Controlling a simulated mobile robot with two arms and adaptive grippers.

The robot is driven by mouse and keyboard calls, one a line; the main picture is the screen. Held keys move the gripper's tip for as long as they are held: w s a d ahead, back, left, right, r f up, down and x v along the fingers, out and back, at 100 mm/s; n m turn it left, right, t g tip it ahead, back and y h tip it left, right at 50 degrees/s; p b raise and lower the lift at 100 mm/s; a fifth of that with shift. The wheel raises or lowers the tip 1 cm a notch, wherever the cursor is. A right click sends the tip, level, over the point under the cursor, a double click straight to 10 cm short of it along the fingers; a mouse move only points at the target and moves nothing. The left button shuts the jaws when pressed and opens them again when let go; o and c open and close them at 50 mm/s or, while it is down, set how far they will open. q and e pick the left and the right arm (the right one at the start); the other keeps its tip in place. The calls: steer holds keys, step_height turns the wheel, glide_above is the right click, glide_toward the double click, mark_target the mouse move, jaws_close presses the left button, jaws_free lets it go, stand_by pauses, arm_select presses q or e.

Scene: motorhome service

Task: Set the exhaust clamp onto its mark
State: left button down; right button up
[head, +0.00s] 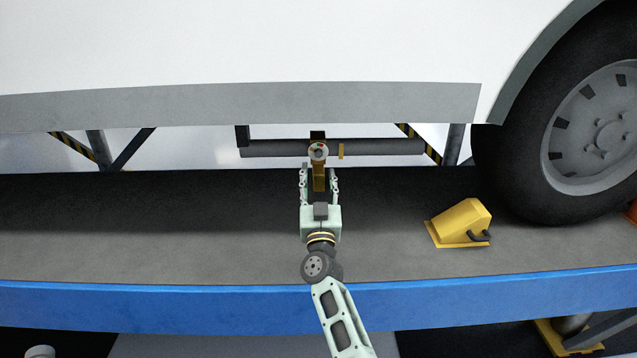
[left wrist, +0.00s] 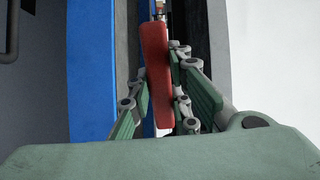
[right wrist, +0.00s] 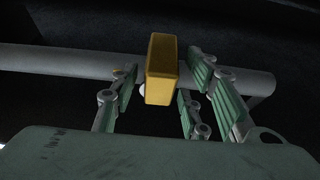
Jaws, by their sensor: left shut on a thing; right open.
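The exhaust clamp (head: 319,180) shows a yellow-orange block at the dark exhaust pipe (head: 275,148), with a small round dial with coloured segments at its top. A thin orange-yellow band (head: 341,151), which looks like the mark, is on the pipe just right of the clamp. My right gripper (head: 319,170) is open, its fingers on either side of the block. In the right wrist view the block (right wrist: 162,70) is between the open fingers, in front of the pipe (right wrist: 60,61). My left gripper (left wrist: 160,78) is shut on a red-handled tool (left wrist: 156,60); it is outside the head view.
A yellow wheel chock (head: 460,222) lies on the grey platform (head: 150,235) beside the big tyre (head: 530,190). The vehicle's white side (head: 220,45) overhangs the pipe. The platform left of my right arm is clear, with a blue front edge (head: 150,300).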

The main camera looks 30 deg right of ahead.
steer(key=shift+w, duration=0.15)
steer(key=shift+c, duration=0.3)
jaws_close()
